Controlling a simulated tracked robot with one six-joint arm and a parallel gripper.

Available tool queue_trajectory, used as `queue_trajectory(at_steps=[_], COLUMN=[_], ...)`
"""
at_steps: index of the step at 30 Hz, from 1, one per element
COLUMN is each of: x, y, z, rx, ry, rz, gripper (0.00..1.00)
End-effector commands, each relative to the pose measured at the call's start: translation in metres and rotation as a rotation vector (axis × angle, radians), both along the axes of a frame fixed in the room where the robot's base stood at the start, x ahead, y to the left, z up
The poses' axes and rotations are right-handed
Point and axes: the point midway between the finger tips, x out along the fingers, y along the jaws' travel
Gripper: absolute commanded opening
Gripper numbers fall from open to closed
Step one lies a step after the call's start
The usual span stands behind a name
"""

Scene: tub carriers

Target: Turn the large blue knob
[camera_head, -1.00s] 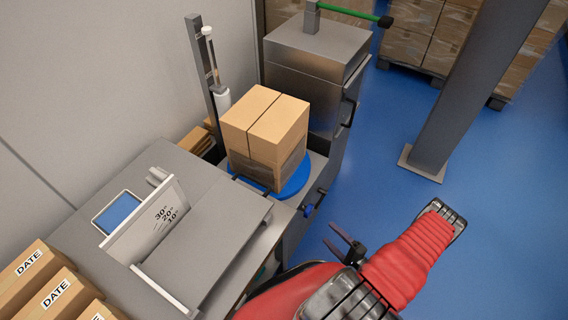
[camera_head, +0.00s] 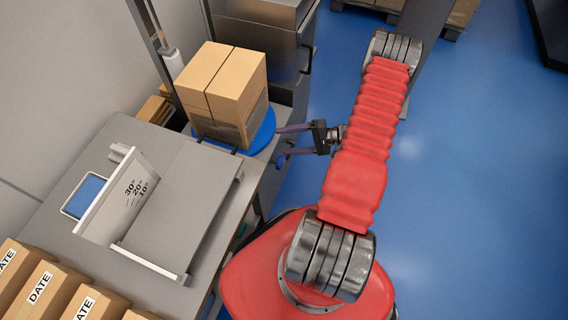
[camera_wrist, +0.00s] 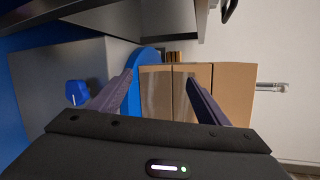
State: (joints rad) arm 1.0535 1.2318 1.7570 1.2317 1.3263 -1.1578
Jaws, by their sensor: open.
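The large blue knob (camera_head: 280,161) sits on the front of the grey cabinet, below the blue turntable, and is partly hidden by my gripper. In the wrist view the blue knob (camera_wrist: 77,93) shows at the left, outside my left finger, with a white mark on it. My gripper (camera_head: 281,142) is open and empty, its fingers pointing at the cabinet front beside the knob. In the wrist view the gap between my fingers (camera_wrist: 159,77) faces the turntable and the cardboard box, not the knob. I cannot tell whether a finger touches the knob.
A cardboard box (camera_head: 223,92) stands on the blue turntable (camera_head: 264,134). A grey bench (camera_head: 92,192) with an angle scale and DATE-labelled boxes (camera_head: 45,290) lies at the left. A taller metal cabinet (camera_head: 262,45) stands behind. The blue floor (camera_head: 470,200) at the right is clear.

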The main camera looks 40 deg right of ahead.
Motion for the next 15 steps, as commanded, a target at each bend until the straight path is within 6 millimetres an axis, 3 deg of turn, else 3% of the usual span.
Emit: queue_trajectory(at_steps=[3,15], x=[0.01,0.026], y=[0.012,0.059], z=[0.03,0.119], rx=[-0.038,-0.184], ry=[0.024,0.114], rz=[0.081,0.315], gripper=[0.69,0.69])
